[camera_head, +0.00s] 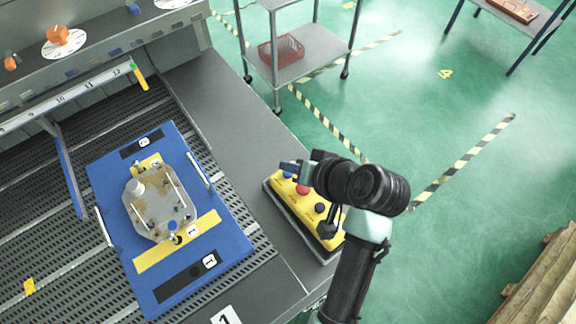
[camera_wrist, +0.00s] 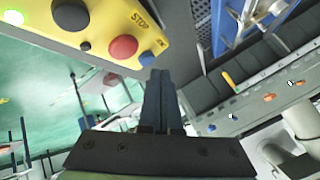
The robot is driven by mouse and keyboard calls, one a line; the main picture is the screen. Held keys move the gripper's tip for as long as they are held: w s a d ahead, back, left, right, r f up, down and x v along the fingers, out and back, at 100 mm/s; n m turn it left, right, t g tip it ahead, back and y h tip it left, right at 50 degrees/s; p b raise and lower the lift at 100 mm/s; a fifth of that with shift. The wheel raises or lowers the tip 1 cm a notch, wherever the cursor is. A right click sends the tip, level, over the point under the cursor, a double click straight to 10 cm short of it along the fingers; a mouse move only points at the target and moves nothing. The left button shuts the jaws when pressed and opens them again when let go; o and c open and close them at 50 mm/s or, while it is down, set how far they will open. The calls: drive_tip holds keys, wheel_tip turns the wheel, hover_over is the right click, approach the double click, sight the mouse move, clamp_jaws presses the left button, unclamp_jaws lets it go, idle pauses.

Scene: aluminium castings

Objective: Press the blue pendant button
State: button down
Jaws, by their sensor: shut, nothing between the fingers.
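The yellow pendant (camera_head: 311,217) lies on the grey bench top near its right edge. It carries a red button (camera_head: 303,189), dark buttons and the blue button (camera_head: 287,174) at its far end. In the wrist view the blue button (camera_wrist: 146,58) sits beside the red button (camera_wrist: 124,46), close to my fingertips. My gripper (camera_head: 284,166) is over that far end of the pendant, with its fingers together and empty. In the wrist view the fingertips (camera_wrist: 159,73) point towards the blue button. I cannot tell whether they touch it.
A blue fixture plate (camera_head: 222,243) with a grey casting (camera_head: 160,205) lies left of the pendant on the slotted bench. A cart (camera_head: 312,65) with a red basket (camera_head: 281,48) stands beyond. Wooden slats (camera_head: 545,280) lie at lower right. The green floor between is clear.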

drive_tip(key=shift+r, duration=0.1)
wheel_tip(320, 180, up, 5)
drive_tip(key=p, duration=0.4)
drive_tip(key=shift+p, duration=0.4)
idle(0.7)
